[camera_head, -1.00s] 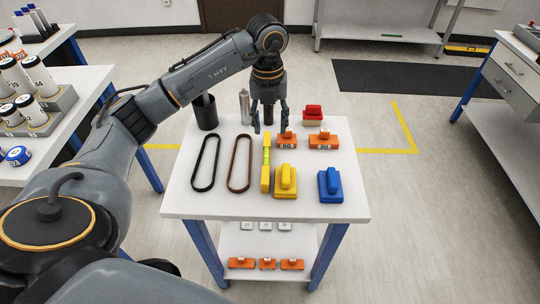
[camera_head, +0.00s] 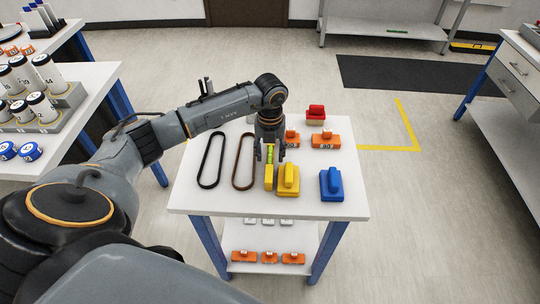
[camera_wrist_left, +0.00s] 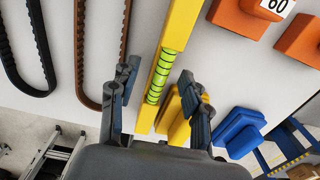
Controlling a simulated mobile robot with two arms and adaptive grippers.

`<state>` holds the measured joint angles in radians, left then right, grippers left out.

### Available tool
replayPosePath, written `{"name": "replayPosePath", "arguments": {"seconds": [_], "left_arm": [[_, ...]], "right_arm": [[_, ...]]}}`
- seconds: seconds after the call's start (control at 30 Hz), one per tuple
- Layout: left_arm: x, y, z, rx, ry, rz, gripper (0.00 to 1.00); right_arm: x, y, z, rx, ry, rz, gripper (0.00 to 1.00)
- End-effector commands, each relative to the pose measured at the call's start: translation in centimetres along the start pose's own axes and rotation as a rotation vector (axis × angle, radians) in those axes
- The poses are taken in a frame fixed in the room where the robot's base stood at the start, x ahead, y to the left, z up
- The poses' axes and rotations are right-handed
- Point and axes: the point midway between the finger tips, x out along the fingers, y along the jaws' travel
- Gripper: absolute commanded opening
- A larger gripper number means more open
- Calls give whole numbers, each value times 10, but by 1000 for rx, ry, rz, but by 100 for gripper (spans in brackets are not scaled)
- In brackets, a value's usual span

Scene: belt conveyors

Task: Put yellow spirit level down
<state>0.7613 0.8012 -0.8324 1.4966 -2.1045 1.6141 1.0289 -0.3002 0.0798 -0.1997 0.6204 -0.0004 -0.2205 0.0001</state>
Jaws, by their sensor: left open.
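The yellow spirit level (camera_head: 268,180), with a green vial, lies on the white table (camera_head: 310,207) beside the yellow block with a handle (camera_head: 287,178). My left gripper (camera_head: 270,157) is above the far part of the level. In the left wrist view the open fingers of my left gripper (camera_wrist_left: 157,85) are on either side of the spirit level (camera_wrist_left: 181,25), with gaps visible between them and it. The level's far end is hidden by the gripper in the head view. My right gripper is not in view.
A black belt (camera_head: 211,160) and a brown belt (camera_head: 243,162) lie left of the level. A blue block (camera_head: 331,186), orange blocks (camera_head: 326,140) and a red block (camera_head: 316,113) stand to the right. The table's front-left part is bare.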

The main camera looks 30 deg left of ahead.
Motion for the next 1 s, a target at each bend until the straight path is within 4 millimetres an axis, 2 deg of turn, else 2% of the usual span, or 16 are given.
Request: {"name": "replayPosePath", "arguments": {"seconds": [0.1,0.3,0.37,0.53,0.57,1.0], "left_arm": [[8,0,0,-1,1,0,47],[9,0,0,-1,0,-1,47],[9,0,0,-1,0,-1,37],[8,0,0,-1,-1,-1,2],[8,0,0,-1,-1,-1,0],[2,0,1,-1,-3,-3,0]], "right_arm": [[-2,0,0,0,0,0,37],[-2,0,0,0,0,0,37],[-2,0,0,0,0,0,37],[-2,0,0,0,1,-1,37],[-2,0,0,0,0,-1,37],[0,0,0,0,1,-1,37]]}}
